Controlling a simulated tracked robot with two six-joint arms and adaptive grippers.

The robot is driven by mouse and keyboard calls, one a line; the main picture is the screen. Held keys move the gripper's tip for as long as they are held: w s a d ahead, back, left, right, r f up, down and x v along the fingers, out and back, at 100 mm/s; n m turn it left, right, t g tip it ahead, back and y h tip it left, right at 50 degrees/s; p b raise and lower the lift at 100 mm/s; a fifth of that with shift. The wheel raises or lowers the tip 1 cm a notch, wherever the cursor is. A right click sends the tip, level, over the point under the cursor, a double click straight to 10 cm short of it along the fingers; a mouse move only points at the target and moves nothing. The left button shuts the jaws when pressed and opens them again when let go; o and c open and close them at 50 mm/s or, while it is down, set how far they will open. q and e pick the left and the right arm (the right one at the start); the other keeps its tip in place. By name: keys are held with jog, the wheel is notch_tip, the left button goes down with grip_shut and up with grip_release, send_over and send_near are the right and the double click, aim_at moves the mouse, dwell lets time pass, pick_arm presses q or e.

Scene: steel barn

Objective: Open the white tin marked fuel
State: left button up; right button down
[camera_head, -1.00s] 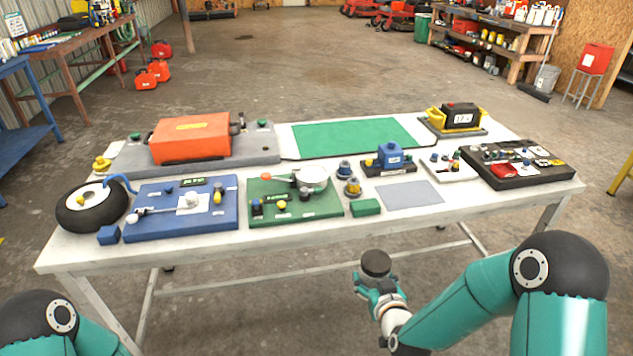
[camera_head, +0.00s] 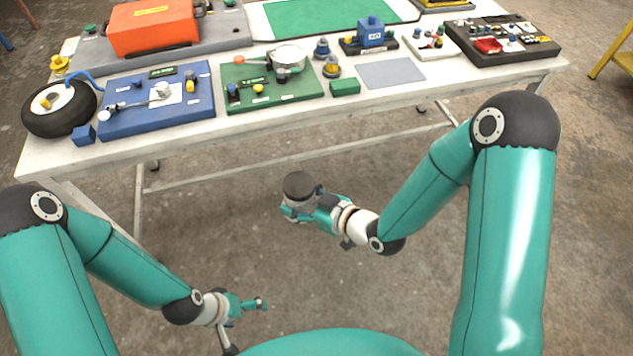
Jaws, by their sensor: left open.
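I cannot read the word fuel on anything in view. A pale round tin-like dish (camera_head: 288,57) sits on the green board on the table; whether it is the fuel tin I cannot tell. My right gripper (camera_head: 300,203) is in front of the table and appears closed around a grey cylinder with a dark round top (camera_head: 299,184); its side shows no readable mark. My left gripper (camera_head: 252,304) is open and empty, low and left of the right gripper, apart from the table.
The white table (camera_head: 215,134) carries a blue board (camera_head: 140,120), green board (camera_head: 310,92), black wheel (camera_head: 60,118), orange case (camera_head: 153,27), blue block (camera_head: 370,32) and dark tray (camera_head: 505,50). A bare grey mat (camera_head: 392,73) lies near the front edge. The floor in front is clear.

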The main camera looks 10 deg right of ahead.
pick_arm(q)
jog(key=w+d+r+m+g+y, duration=0.1)
jog(key=w+r+m+g+y, duration=0.15)
jog(key=w+r+m, duration=0.9)
jog(key=w+d+r+m+g+y, duration=0.1)
jog(key=w+r+m+g, duration=0.2)
jog(key=m, duration=1.7)
notch_tip(320, 180, up, 19)
jog(key=m+t, duration=0.5)
send_over(301, 182)
jog(key=shift+w+a+f+y, duration=0.2)
jog(key=shift+a+y, duration=0.05)
jog(key=shift+a, duration=0.15)
jog(key=shift+s+d+m, duration=0.2)
jog(key=shift+d+m, duration=0.05)
jog(key=shift+d, duration=0.1)
jog(key=shift+d+f, duration=0.1)
jog(key=shift+f, duration=3.8)
